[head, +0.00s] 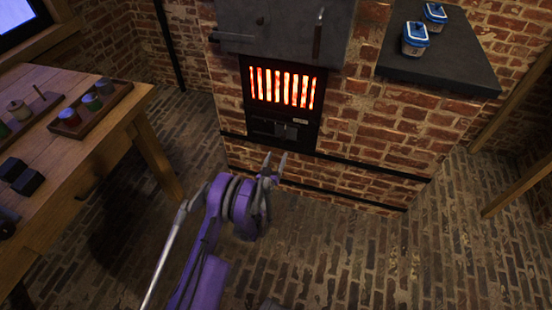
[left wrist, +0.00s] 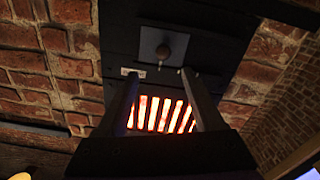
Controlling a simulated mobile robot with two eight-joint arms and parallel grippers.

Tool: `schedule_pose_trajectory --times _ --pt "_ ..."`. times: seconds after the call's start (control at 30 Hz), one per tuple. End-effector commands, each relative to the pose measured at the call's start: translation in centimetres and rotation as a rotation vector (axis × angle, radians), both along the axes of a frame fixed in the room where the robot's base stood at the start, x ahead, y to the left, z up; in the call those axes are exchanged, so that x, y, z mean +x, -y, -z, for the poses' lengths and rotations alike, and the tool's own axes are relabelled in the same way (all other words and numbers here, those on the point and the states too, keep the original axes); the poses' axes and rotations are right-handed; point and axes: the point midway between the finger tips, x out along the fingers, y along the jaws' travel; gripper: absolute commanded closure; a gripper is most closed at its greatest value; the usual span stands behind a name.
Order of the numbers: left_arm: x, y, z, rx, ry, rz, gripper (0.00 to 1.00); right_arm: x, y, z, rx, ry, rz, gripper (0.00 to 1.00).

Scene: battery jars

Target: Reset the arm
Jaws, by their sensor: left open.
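My left gripper (head: 274,166) is open and empty in the head view, in front of the lower part of the brick stove, below its glowing grate (head: 283,86). My purple left arm (head: 215,230) comes up from the bottom of the picture. In the left wrist view the two fingers of my left gripper (left wrist: 159,85) stand apart, with the glowing grate (left wrist: 165,114) showing between them and a dark knob (left wrist: 163,52) beyond. Nothing is between the fingers. My right gripper is not in view.
The brick floor (head: 350,250) is clear.

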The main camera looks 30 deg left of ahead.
Motion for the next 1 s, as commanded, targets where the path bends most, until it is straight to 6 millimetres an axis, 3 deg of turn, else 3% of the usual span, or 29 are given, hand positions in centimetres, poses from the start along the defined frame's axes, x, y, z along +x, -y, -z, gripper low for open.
schedule_pose_trajectory --times 0.3,0.43,0.6,0.73,0.87,1.0 --pt "0.0 0.0 -0.1 0.000 -0.002 0.000 0.31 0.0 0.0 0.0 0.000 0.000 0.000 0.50" --pt "0.5 0.6 -1.6 -0.001 -0.039 0.001 0.31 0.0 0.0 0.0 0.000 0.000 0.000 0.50" --pt "0.8 2.5 -6.1 0.001 -0.163 0.006 0.31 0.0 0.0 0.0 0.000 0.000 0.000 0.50" --pt "-0.3 4.5 -9.7 0.006 -0.282 0.017 0.31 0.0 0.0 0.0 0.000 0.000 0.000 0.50" --pt "-2.6 6.7 -12.8 0.012 -0.400 0.036 0.31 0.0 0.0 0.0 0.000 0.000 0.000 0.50" --pt "-6.3 9.0 -15.7 0.022 -0.527 0.064 0.31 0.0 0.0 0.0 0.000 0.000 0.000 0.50"
